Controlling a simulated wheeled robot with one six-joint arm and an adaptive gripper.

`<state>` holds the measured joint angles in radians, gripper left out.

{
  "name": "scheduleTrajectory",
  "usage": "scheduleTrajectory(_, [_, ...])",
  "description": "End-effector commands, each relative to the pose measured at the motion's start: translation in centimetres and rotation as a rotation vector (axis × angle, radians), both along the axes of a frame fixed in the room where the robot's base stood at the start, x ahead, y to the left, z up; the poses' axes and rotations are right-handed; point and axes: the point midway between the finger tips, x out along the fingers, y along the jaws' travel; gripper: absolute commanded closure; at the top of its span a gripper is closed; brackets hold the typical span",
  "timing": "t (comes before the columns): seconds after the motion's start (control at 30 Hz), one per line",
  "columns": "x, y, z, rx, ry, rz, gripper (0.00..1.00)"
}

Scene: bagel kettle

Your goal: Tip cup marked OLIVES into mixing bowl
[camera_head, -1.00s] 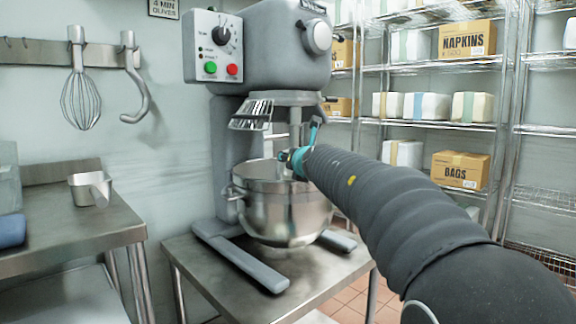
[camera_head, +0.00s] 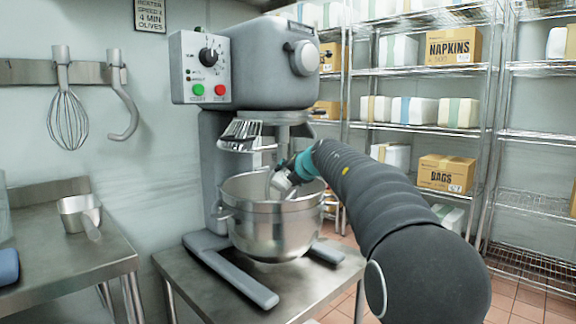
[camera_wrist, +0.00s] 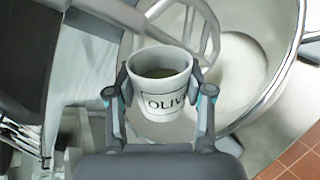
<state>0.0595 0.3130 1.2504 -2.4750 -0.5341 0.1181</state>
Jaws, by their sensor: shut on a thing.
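My gripper (camera_wrist: 162,88) is shut on a white cup (camera_wrist: 160,98) whose visible letters read "OLIV". Its two fingers press on opposite sides of the cup, and its inside looks dark. In the head view the cup (camera_head: 279,184) is small and looks tilted, over the mouth of the steel mixing bowl (camera_head: 275,232). My gripper (camera_head: 290,172) partly hides it there. The mixing bowl's pale interior and rim (camera_wrist: 283,95) show behind and right of the cup in the wrist view. I cannot tell whether anything is leaving the cup.
A grey stand mixer (camera_head: 265,65) rises over the bowl, with a metal guard (camera_head: 240,133) and a beater (camera_wrist: 200,25) close to the cup. A steel pan (camera_head: 78,212) stands on the left counter. Shelves with boxes (camera_head: 452,45) stand at the right.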

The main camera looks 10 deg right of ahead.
Motion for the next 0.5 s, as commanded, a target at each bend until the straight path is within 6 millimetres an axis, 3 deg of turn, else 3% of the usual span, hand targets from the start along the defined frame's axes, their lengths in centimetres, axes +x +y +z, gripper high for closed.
scheduleTrajectory(0.5, [1.0, -1.3, 0.9, 0.471, 0.342, -0.001, 0.80])
